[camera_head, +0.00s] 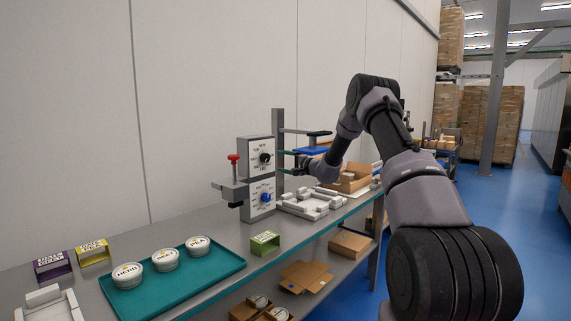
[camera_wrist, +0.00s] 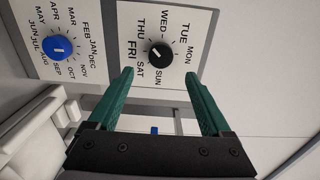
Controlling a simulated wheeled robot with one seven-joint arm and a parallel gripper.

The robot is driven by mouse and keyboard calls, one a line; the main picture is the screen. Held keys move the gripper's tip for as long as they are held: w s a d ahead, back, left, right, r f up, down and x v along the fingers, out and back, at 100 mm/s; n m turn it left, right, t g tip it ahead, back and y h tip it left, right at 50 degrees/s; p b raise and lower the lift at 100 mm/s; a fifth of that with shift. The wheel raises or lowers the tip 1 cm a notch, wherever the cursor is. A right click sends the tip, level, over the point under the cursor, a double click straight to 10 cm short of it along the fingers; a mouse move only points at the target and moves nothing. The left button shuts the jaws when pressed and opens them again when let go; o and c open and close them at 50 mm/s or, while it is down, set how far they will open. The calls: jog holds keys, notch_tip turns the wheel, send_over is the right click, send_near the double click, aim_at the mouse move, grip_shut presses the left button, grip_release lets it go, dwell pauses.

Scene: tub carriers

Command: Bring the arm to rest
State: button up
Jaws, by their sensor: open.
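My gripper (camera_wrist: 160,100) is open and empty in the wrist view, its two green fingers spread. Its fingers point at a grey panel with a black day knob (camera_wrist: 159,53), which sits beyond and between the fingertips. A blue month knob (camera_wrist: 59,47) is to the left on a second panel. In the head view my arm reaches from the right towards the dial station, with the black knob (camera_head: 265,157) above the blue knob (camera_head: 266,197). The gripper (camera_head: 281,165) is small there, beside the upper panel; I cannot tell whether it touches.
A teal tray (camera_head: 222,271) with three white tubs stands at the front left. A green carrier (camera_head: 265,243), a yellow one (camera_head: 93,252) and a purple one (camera_head: 52,265) stand on the bench.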

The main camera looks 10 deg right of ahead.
jog(key=shift+v, duration=1.05)
jog(key=s+a+r+n+g+y, duration=0.2)
jog(key=s+a+r+n+g, duration=0.2)
jog(key=s+a+r, duration=0.45)
jog(key=s+a+r+n+g+h, duration=0.15)
jog(key=s+r, duration=0.25)
jog(key=s, duration=0.5)
jog(key=s+a+r+n+g+h, duration=0.1)
jog(key=s+r+g, duration=0.3)
jog(key=s, duration=0.5)
jog(key=s+d+t+h, duration=0.1)
jog(key=s+d+h, duration=0.3)
jog(key=s, duration=1.1)
jog(key=s+d+t+h, duration=0.1)
jog(key=s+d+h, duration=0.3)
jog(key=s, duration=1.1)
jog(key=shift+s+d, duration=0.25)
jog(key=shift+d, duration=0.8)
jog(key=shift+f, duration=0.15)
